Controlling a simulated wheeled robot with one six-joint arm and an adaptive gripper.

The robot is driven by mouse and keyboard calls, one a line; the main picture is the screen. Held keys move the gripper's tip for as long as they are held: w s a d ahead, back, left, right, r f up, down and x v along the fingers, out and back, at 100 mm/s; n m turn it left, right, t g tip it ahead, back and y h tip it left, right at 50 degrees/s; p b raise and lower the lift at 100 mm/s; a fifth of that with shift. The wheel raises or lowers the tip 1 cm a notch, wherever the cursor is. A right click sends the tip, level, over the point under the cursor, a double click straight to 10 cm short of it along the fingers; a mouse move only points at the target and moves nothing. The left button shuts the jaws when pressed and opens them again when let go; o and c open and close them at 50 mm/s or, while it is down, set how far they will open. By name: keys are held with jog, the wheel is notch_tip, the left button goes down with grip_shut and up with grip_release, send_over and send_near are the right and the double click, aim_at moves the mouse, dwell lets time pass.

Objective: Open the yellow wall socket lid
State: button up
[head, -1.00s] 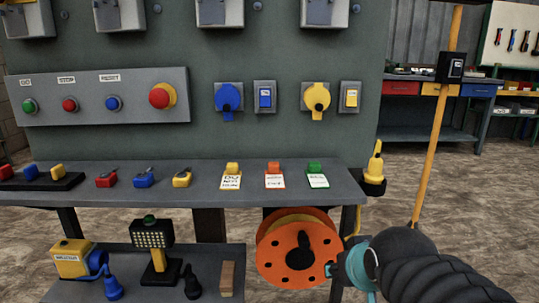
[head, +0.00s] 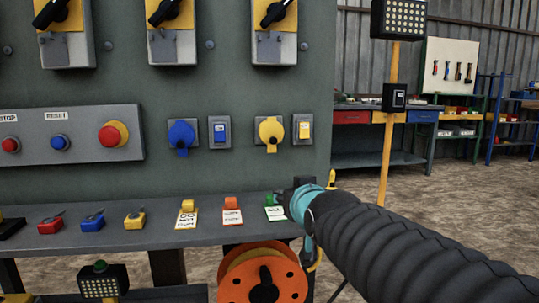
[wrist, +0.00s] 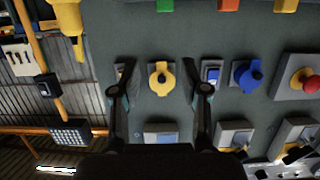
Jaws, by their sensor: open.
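The yellow wall socket lid (head: 270,130) is a round yellow cover with a tab pointing down, on a grey plate on the green panel. It looks closed. In the upside-down wrist view the lid (wrist: 161,78) appears between my two fingers, with the panel behind them. My gripper (wrist: 158,72) is open and empty, apart from the lid. In the head view my gripper (head: 292,190) is below and slightly right of the socket, at the bench's right end; its fingers are mostly hidden by my wrist.
A yellow switch (head: 303,129) sits right of the socket; a blue switch (head: 219,132) and blue socket (head: 181,134) sit left. Tagged padlocks lie on the bench (head: 120,236) below. An orange cable reel (head: 262,278) is under it. A yellow pole (head: 386,160) stands at right.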

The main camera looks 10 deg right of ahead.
jog(key=w+r+t+b, duration=0.3)
jog(key=w+r+t, duration=0.4)
jog(key=w+r, duration=0.4)
jog(key=b, duration=0.1)
send_near(273, 139)
jog(key=w, duration=0.1)
jog(key=x, duration=0.7)
jog(key=shift+w+r+p, duration=0.15)
jog(key=shift+w+p, duration=0.1)
jog(key=shift+p, duration=0.1)
jog(key=shift+c, duration=0.3)
jog(key=shift+d, duration=0.1)
grip_shut()
